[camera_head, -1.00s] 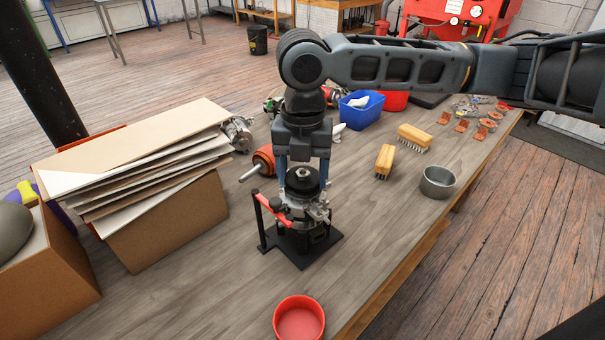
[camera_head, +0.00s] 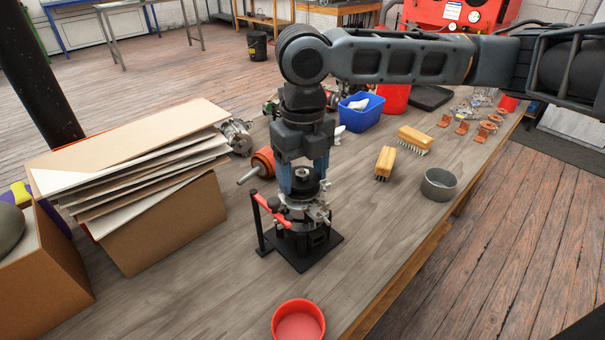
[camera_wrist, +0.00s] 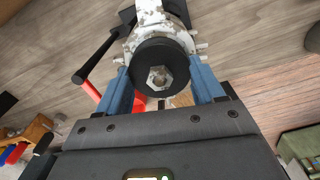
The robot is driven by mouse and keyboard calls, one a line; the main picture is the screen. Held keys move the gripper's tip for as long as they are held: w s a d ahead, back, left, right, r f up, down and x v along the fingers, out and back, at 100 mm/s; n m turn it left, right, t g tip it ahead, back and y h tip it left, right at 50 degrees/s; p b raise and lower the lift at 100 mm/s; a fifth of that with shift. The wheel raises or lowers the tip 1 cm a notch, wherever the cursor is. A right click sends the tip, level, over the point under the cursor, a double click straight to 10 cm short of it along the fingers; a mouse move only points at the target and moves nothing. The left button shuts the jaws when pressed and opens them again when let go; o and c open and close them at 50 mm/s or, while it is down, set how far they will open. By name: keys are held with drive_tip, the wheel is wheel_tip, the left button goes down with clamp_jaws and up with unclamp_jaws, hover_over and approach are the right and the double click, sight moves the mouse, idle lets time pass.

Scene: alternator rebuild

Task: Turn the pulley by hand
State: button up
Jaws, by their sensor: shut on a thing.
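The alternator (camera_head: 318,213) stands upright in a black fixture (camera_head: 305,260) with a red-handled clamp (camera_head: 268,206) at its left side. Its black pulley (camera_wrist: 183,62), with a hex nut (camera_wrist: 158,78) in the middle, faces up and also shows in the head view (camera_head: 303,186). My gripper (camera_wrist: 160,82) comes down from above with its blue fingers on opposite sides of the pulley. It is shut on the pulley rim. In the head view, one finger of my gripper (camera_head: 303,181) hides part of the pulley.
A red bowl (camera_head: 299,322) is in front. Two wooden brushes (camera_head: 385,163) (camera_head: 413,138) and a metal cup (camera_head: 438,185) lie to the right. A blue bin (camera_head: 361,113) stands behind. A cardboard box with stacked sheets (camera_head: 165,225) stands left.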

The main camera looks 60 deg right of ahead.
drive_tip(key=shift+n, duration=0.3)
drive_tip(key=n+b, duration=0.1)
drive_tip(key=n, duration=0.3)
drive_tip(key=shift+r+n, duration=0.1)
drive_tip(key=shift+n, duration=0.2)
drive_tip(key=o, duration=1.3)
drive_tip(key=shift+o, duration=0.2)
wheel_tip(320, 180, up, 8)
drive_tip(key=shift+f, duration=0.15)
wheel_tip(320, 180, up, 4)
drive_tip(key=p, duration=0.3)
